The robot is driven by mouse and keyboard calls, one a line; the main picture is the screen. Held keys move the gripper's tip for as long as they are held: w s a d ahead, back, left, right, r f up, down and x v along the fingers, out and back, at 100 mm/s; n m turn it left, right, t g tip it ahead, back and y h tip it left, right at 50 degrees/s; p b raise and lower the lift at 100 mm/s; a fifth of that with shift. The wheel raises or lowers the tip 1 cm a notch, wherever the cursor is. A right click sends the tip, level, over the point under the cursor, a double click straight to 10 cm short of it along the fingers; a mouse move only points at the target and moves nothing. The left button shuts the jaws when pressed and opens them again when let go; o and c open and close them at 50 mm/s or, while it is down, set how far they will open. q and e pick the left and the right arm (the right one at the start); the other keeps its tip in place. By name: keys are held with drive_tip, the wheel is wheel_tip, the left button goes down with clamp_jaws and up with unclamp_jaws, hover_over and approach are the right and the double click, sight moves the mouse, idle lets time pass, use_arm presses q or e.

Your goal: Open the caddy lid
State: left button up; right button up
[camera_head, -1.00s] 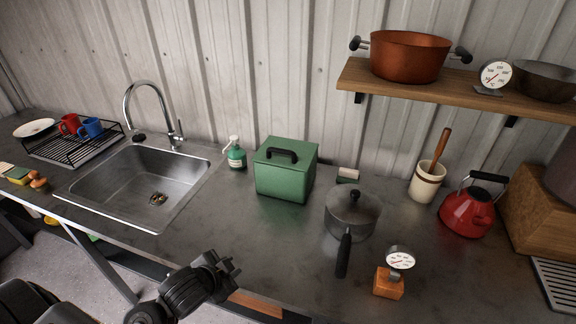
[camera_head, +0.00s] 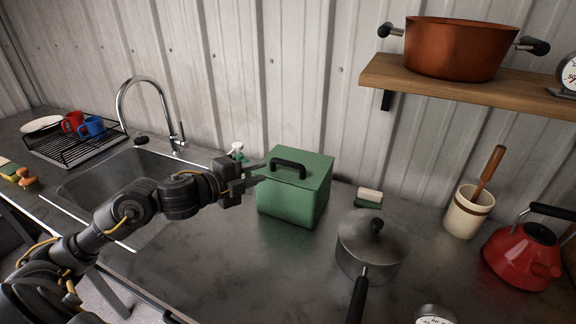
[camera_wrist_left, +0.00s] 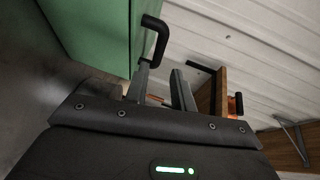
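The green caddy (camera_head: 292,202) stands on the dark counter, its lid (camera_head: 312,164) closed with a black handle (camera_head: 288,165) on top. My left gripper (camera_head: 256,172) is at the caddy's left side, near lid height, its fingers pointing right toward the handle. In the left wrist view the two fingers (camera_wrist_left: 163,84) are apart with a gap between them. The handle (camera_wrist_left: 154,40) shows just beyond the fingertips, and the green caddy (camera_wrist_left: 95,30) fills the upper left. Nothing is held between the fingers. My right gripper is in neither view.
A soap bottle (camera_head: 237,151) stands behind my left gripper, close to the caddy. A lidded saucepan (camera_head: 372,246) stands to the caddy's right. The sink (camera_head: 95,180) lies under my left arm. A wooden shelf (camera_head: 470,84) with an orange pot (camera_head: 460,48) hangs at upper right.

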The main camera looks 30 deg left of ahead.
sight(284, 164)
use_arm(q)
drive_tip(key=p+x, duration=0.2)
drive_tip(key=x, duration=0.7)
drive_tip(key=shift+w+d, duration=0.15)
drive_tip(key=shift+w, duration=0.15)
drive_tip(key=shift+w+d+f, duration=0.15)
drive_tip(key=shift+w+d, duration=0.05)
drive_tip(key=shift+w, duration=0.3)
clamp_jaws()
